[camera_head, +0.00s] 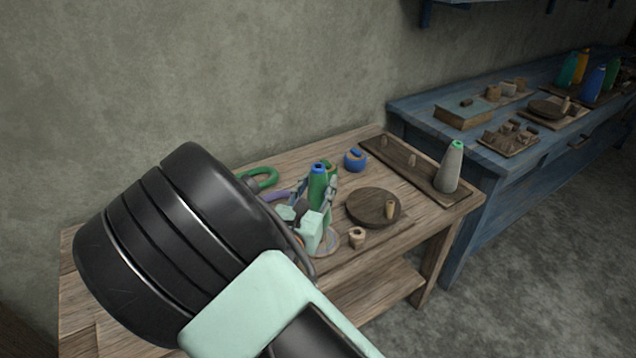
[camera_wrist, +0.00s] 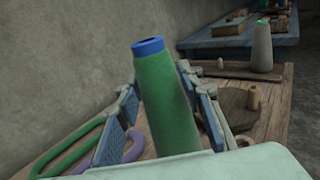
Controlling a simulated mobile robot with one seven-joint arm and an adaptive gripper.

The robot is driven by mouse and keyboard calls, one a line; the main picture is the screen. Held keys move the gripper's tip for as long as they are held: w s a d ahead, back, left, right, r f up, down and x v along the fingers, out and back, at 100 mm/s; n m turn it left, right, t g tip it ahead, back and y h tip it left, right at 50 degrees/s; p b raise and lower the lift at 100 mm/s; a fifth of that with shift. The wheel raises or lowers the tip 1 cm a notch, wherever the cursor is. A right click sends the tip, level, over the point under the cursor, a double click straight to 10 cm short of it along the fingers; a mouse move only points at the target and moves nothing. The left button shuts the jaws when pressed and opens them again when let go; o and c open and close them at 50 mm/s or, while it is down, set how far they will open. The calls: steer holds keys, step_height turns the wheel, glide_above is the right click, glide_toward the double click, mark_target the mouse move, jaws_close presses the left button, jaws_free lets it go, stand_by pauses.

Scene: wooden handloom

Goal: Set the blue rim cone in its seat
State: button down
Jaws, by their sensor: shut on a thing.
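The blue rim cone is a green thread cone (camera_wrist: 168,110) with a blue rim at its top. It also shows in the head view (camera_head: 317,185). My gripper (camera_wrist: 168,112) is shut on it, one finger pad on each side, and it stands roughly upright with a slight tilt in the wrist view. Its lower end is hidden by my gripper. A dark wooden board (camera_head: 424,172) at the table's far right bears two bare pegs (camera_head: 411,160) and a grey cone (camera_head: 450,168) with a green rim. Which spot is the seat I cannot tell for certain.
A round wooden disc (camera_head: 368,205) with a small wooden spool (camera_head: 390,209) lies right of my gripper. A wooden ring piece (camera_head: 356,237), a blue round object (camera_head: 355,160) and green and purple loops (camera_head: 262,178) are nearby. A blue table (camera_head: 470,140) stands behind right.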

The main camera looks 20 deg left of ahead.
mark_target(318, 205)
steer(key=shift+f+b, duration=1.95)
steer(key=shift+f, duration=1.3)
steer(key=c, duration=1.2)
jaws_free()
steer(key=shift+c, duration=0.2)
steer(key=s, duration=1.2)
